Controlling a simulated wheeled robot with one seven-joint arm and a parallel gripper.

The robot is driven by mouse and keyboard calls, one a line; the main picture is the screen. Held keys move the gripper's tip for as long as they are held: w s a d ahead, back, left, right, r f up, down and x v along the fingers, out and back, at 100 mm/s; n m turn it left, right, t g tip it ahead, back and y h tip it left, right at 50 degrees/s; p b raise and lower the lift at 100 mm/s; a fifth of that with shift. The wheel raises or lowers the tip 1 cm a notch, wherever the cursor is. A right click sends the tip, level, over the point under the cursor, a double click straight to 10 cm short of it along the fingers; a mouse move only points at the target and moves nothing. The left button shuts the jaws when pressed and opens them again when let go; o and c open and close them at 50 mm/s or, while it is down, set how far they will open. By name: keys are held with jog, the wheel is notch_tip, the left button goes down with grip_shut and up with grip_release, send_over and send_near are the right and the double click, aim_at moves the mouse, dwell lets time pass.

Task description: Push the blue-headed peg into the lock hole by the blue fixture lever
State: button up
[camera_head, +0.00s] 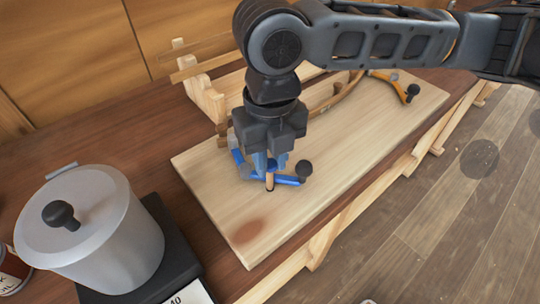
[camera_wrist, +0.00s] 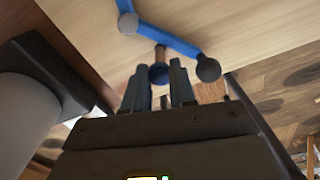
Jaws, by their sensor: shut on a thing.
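My gripper (camera_head: 266,165) points down over the pale board and is shut on the blue-headed peg. The peg's wooden shaft (camera_head: 269,181) shows below the fingers, close to upright, with its lower end at a small dark spot on the board. I cannot tell whether the tip is in the lock hole. In the wrist view the peg's blue head (camera_wrist: 158,74) sits between the fingers (camera_wrist: 158,88). The blue fixture lever (camera_head: 286,180) lies right beside the peg, with a black knob (camera_head: 304,169) at its right end. The lever also shows in the wrist view (camera_wrist: 170,40).
The pale board (camera_head: 215,190) rests on a brown bench. A second lever, orange (camera_head: 385,77), with a curved plank (camera_head: 335,100), is at the back right. A grey lidded pot (camera_head: 95,235) stands front left. The board's front is bare around a reddish stain (camera_head: 248,231).

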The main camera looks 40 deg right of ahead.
jog(key=shift+f+b, duration=0.65)
jog(key=shift+f, duration=0.25)
jog(key=o, duration=1)
notch_tip(320, 180, up, 8)
jog(key=p, duration=0.6)
